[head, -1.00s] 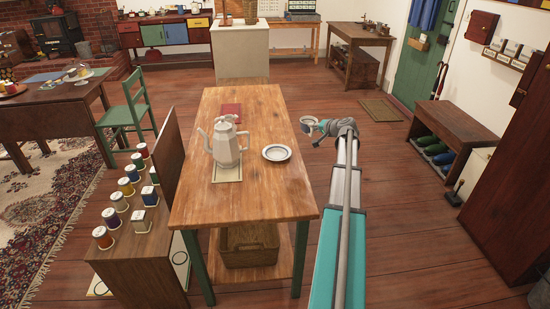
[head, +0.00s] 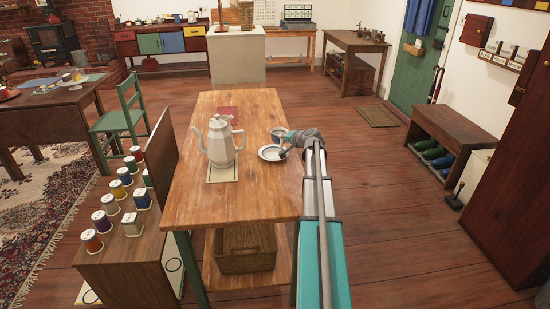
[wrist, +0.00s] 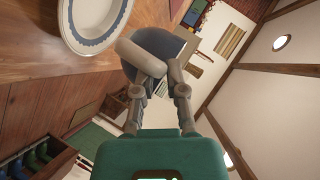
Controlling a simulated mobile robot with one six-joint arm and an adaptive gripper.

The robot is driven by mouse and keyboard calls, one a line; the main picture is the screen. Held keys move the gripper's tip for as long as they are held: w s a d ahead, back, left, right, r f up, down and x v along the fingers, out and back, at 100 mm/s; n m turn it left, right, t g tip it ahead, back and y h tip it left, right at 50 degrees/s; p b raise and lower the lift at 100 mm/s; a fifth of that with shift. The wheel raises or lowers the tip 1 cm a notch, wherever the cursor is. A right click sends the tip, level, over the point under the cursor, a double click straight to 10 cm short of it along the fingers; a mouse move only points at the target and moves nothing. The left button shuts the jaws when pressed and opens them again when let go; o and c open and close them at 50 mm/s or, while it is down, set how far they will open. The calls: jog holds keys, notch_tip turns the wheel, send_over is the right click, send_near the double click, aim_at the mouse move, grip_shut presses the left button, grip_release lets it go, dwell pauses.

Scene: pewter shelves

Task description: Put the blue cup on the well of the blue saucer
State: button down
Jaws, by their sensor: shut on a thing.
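The blue cup (head: 279,134) is held in my gripper (head: 290,142), over the right side of the table. In the wrist view the cup (wrist: 158,43) shows between the two fingers of my gripper (wrist: 157,64), partly hidden by them. The blue saucer (head: 268,155), pale with a blue band, lies on the table just beside and below the cup in the head view. It also shows in the wrist view (wrist: 80,38) at the upper left, with its well empty where visible. The cup looks apart from the saucer; its exact height above it I cannot tell.
A pale teapot (head: 221,145) stands on a mat left of the saucer. A red book or cloth (head: 228,115) lies behind it. The wooden table (head: 235,205) is bare in front. A rack of coloured spools or jars (head: 125,215) stands at the left.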

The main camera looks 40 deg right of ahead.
jog(key=shift+w+a+f+b, duration=0.35)
jog(key=shift+a+f+b, duration=0.1)
jog(key=shift+f, duration=0.15)
jog(key=shift+w+a+f+b, duration=0.3)
jog(key=shift+f+b, duration=0.1)
jog(key=shift+f, duration=0.15)
jog(key=shift+w+a+f+b, duration=0.15)
jog(key=shift+a+f+b, duration=0.05)
jog(key=shift+f+b, duration=0.2)
jog(key=shift+w+a+f+b, duration=0.15)
jog(key=shift+f+b, duration=1.45)
jog(key=shift+s, duration=0.1)
jog(key=c, duration=0.7)
grip_release()
